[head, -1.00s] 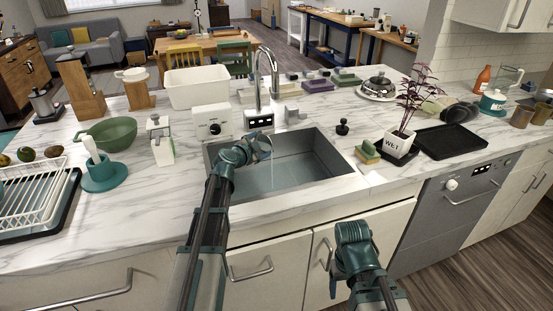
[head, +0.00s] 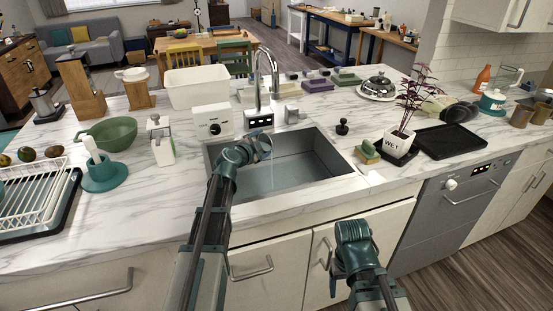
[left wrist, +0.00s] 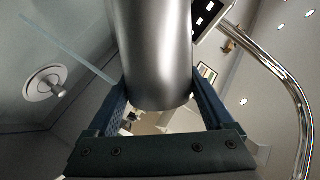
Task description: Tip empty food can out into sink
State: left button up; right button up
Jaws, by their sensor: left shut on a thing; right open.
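My left gripper (head: 260,148) is above the left part of the sink (head: 300,170). In the left wrist view its two fingers (left wrist: 160,112) are shut on the sides of a smooth grey metal can, the food can (left wrist: 155,50). The can looks tilted over the basin; its opening is hidden. A thin pale bluish streak, like a stream of liquid, crosses the basin beside the can. The round sink drain (left wrist: 43,83) lies beyond it. In the head view the can is mostly hidden by my gripper. My right gripper (head: 353,232) is low before the cabinet front, open and empty.
The chrome faucet (head: 273,75) arches behind the sink; it also shows close by in the left wrist view (left wrist: 296,90). A white box with a dial (head: 212,122) stands behind left. A potted plant (head: 397,144) and sponges (head: 367,152) stand right. The front counter edge is clear.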

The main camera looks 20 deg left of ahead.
pick_arm(q)
jog(key=shift+s+d+r+m+y+p, duration=0.1)
jog(key=shift+d+r+m+y+p, duration=0.25)
jog(key=shift+m, duration=0.4)
jog(key=shift+d+r+m+y, duration=0.15)
jog(key=shift+m+y, duration=0.3)
jog(key=shift+m, duration=0.3)
dwell(1.6)
jog(key=shift+s+d+r+m, duration=0.1)
jog(key=shift+d+m, duration=0.5)
jog(key=shift+d, duration=0.15)
dwell(0.6)
jog(key=shift+d+r+m+t+y, duration=0.1)
jog(key=shift+d+m+t+y, duration=0.2)
jog(key=shift+m+y, duration=0.3)
dwell(0.6)
